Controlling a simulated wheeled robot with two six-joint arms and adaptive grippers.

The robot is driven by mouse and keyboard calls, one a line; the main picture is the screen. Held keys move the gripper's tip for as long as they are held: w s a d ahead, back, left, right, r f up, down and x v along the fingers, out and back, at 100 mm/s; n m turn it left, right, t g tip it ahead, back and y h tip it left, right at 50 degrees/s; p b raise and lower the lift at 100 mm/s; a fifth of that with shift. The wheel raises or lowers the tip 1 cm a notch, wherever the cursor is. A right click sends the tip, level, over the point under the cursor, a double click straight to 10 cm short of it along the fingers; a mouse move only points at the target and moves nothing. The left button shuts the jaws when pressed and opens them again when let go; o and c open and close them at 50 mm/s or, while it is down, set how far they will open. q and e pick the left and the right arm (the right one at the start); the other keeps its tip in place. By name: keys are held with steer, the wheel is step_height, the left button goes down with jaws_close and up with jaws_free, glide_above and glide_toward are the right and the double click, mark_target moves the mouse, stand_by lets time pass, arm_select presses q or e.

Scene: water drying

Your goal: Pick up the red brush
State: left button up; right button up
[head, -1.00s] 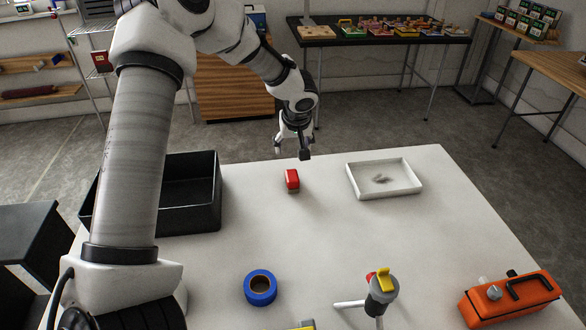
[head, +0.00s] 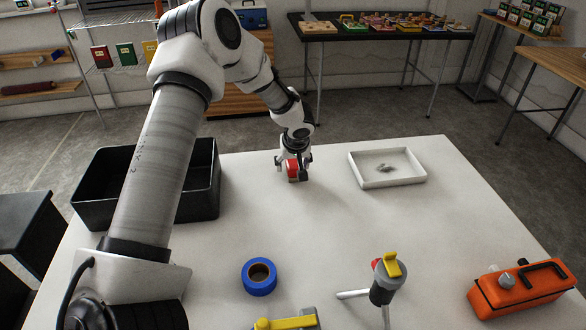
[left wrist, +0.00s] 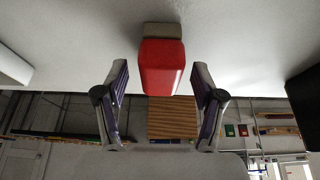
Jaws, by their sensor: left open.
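The red brush (head: 292,168) stands on the white table (head: 330,230) near its far edge. In the left wrist view the brush (left wrist: 161,66) shows a red body with a grey-beige strip at its table end. My left gripper (head: 294,172) is at the brush, with its fingers on either side. In the left wrist view my left gripper (left wrist: 160,95) is open, and gaps show between both fingers and the brush. My right gripper is not in view.
A black bin (head: 206,180) stands left of the brush, and a white tray (head: 420,180) lies to its right. The table middle is clear.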

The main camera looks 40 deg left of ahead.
mark_target(294, 163)
arm_select(q)
steer(key=shift+s+r, duration=0.1)
steer(key=shift+r, duration=0.05)
steer(key=c, duration=1.3)
steer(key=shift+o, duration=0.2)
step_height(294, 163, up, 10)
steer(key=o, duration=0.6)
steer(key=c, duration=0.4)
steer(key=shift+d, duration=0.1)
steer(key=shift+c, duration=0.2)
